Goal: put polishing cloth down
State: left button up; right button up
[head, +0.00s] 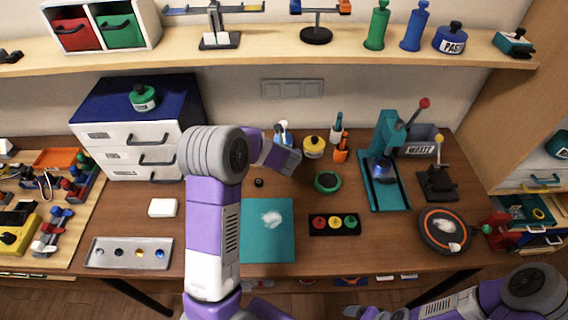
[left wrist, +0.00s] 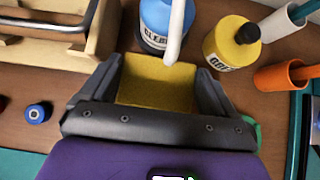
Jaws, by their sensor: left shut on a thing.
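The yellow polishing cloth (left wrist: 157,80) is between the fingers of my left gripper (left wrist: 158,92) in the left wrist view. In the head view my left gripper (head: 287,158) is above the back middle of the workbench, in front of a blue cleaner bottle (head: 283,131), and I cannot make out the cloth there. The cleaner bottle (left wrist: 160,22) is just beyond the cloth in the wrist view; I cannot tell whether they touch. My right gripper (head: 368,312) is partly seen at the bottom edge, and its fingers are unclear.
A yellow bottle (head: 313,147) and an orange cup (head: 341,149) stand right of the left gripper. A teal mat (head: 267,245) with a white smear lies in front. A drawer cabinet (head: 130,150) stands left and a teal press (head: 385,185) right. Bare wood surrounds the mat.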

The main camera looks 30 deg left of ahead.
pick_arm(q)
notch_tip(320, 180, down, 4)
jog(key=shift+f+b, duration=0.2)
jog(key=shift+b, duration=0.45)
jog(key=shift+w+a+f, duration=0.1)
jog(key=o, duration=0.8)
jog(key=p+v, duration=0.1)
jog(key=v, duration=1.1)
jog(key=shift+p, duration=0.35)
